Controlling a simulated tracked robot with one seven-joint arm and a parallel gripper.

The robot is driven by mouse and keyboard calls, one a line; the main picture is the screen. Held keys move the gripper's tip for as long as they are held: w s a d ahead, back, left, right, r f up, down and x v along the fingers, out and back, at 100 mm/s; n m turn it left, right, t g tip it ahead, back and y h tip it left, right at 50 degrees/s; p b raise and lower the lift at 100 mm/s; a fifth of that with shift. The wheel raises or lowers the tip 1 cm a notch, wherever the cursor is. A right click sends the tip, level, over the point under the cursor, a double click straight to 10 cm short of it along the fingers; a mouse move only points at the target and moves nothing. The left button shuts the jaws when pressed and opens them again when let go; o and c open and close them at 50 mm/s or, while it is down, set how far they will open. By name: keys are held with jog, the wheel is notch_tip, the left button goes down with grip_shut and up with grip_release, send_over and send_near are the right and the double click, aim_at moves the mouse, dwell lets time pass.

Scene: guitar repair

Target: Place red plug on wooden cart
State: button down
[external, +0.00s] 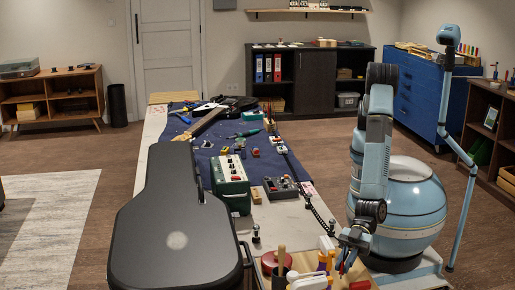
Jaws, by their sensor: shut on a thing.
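My gripper (347,262) is low at the bottom right of the external view, beside the end of the long table. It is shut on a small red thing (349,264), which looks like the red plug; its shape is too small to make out. The gripper holds it over or just at a light wooden surface (385,281), which looks like the top of the wooden cart. I cannot tell whether the plug touches that surface. The cart is cut off by the bottom edge of the picture.
A black guitar case (176,240), a green amplifier (230,184) and several pedals lie on the table (151,150).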

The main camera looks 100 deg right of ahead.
jog(key=shift+f, duration=0.7)
jog(key=c, duration=1.1)
grip_release()
jog(key=shift+f, duration=0.1)
jog(key=v, duration=1.2)
